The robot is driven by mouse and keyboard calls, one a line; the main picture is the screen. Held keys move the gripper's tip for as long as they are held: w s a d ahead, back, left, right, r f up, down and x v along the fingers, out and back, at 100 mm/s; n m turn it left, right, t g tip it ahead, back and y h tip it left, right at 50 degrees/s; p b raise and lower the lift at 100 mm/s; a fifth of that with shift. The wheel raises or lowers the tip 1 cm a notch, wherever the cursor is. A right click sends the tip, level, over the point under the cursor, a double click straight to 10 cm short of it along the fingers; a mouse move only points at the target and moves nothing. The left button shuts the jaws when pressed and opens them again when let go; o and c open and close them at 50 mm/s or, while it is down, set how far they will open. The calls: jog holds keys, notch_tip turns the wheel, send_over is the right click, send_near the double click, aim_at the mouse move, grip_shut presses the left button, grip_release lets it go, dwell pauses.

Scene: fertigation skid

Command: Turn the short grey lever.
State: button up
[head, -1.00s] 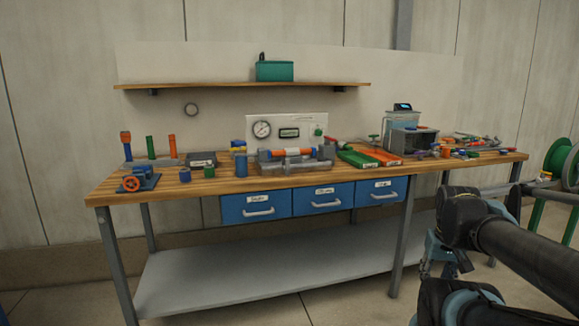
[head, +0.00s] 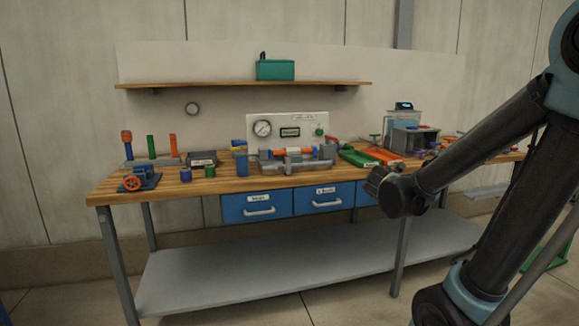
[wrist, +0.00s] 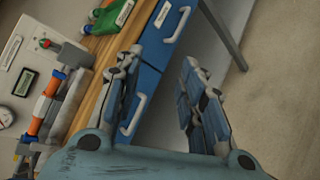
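My gripper (wrist: 160,75) is open and empty in the wrist view, its two fingers spread in front of the blue drawers (wrist: 155,60). A bench fixture (head: 296,163) with an orange cylinder and grey end blocks stands mid-bench. It also shows at the left of the wrist view (wrist: 42,105), apart from my fingers. A grey block (wrist: 73,54) sits at one end of it; I cannot tell whether this is the short grey lever.
A white panel (head: 318,121) with a gauge stands behind the fixture. Green (head: 357,158) and orange trays lie right of it. A valve with an orange wheel (head: 132,182) is at the bench's left. My arm covers part of the bench's right side.

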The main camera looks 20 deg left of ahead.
jog(key=w+a+r+n+t+y, duration=0.2)
jog(key=a+n+y, duration=0.3)
jog(key=a+n, duration=0.65)
jog(key=n+y, duration=0.5)
jog(key=n, duration=0.2)
send_near(289, 163)
jog(key=shift+g+y, duration=0.3)
jog(key=x, duration=1.1)
jog(key=shift+w+d, duration=0.1)
jog(key=shift+d, duration=0.05)
